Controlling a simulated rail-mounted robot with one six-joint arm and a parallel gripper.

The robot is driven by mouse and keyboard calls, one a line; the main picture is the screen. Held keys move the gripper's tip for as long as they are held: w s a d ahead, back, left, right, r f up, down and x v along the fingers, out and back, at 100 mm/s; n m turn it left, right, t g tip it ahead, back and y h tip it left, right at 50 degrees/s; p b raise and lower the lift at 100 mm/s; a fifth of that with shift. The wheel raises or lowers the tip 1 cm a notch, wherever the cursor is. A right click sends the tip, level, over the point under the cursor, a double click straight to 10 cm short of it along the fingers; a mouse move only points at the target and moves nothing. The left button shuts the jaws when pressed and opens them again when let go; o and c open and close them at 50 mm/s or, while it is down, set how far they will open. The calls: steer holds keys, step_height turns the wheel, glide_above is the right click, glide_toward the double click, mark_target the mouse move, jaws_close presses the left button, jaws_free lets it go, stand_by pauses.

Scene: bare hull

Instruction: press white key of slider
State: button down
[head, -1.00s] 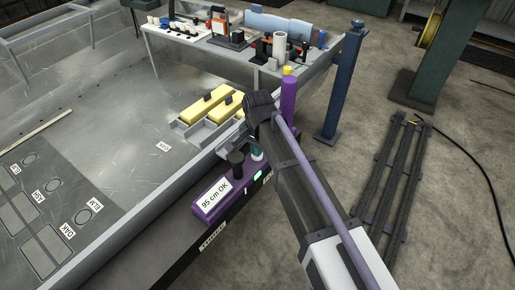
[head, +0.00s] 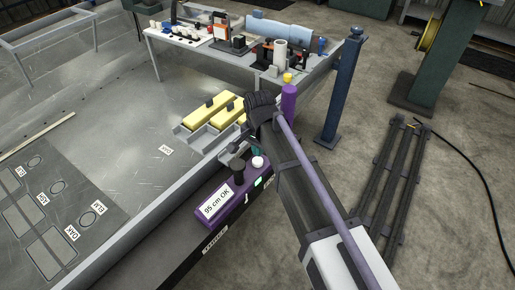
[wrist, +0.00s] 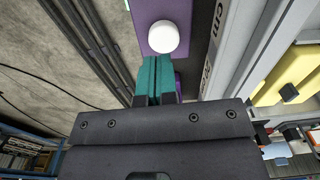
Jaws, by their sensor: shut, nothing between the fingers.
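The slider (head: 239,198) is a purple block on a dark beam, with a "95 cm OK" label, a black knob (head: 237,167) and a small green patch. Its round white key (head: 258,162) stands on top at the far end. My gripper (head: 256,150) has teal fingertips, partly hidden behind my dark wrist in the head view. In the wrist view the gripper (wrist: 151,62) is shut and empty, and the white key (wrist: 164,38) shows whole just beyond the tips. I cannot tell whether tips and key touch; a small gap seems to show.
Yellow blocks (head: 205,112) lie in a grey tray left of my gripper. A purple post with a yellow top (head: 289,100) and a blue column (head: 342,90) stand beyond it. A cluttered workbench (head: 240,60) is at the back.

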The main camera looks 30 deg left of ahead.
mark_target(258, 161)
step_height(258, 161, up, 9)
steer(key=p, duration=0.6)
steer(key=shift+p, duration=0.4)
steer(key=shift+a+f, duration=0.1)
steer(key=s+d+n, duration=0.1)
steer(key=s+d, duration=0.2)
steer(key=d, duration=4.2)
step_height(258, 161, up, 18)
steer(key=p, duration=1.7)
steer(key=shift+w+d+f+p, duration=0.2)
steer(key=shift+w+d+p, duration=0.15)
steer(key=shift+d, duration=0.1)
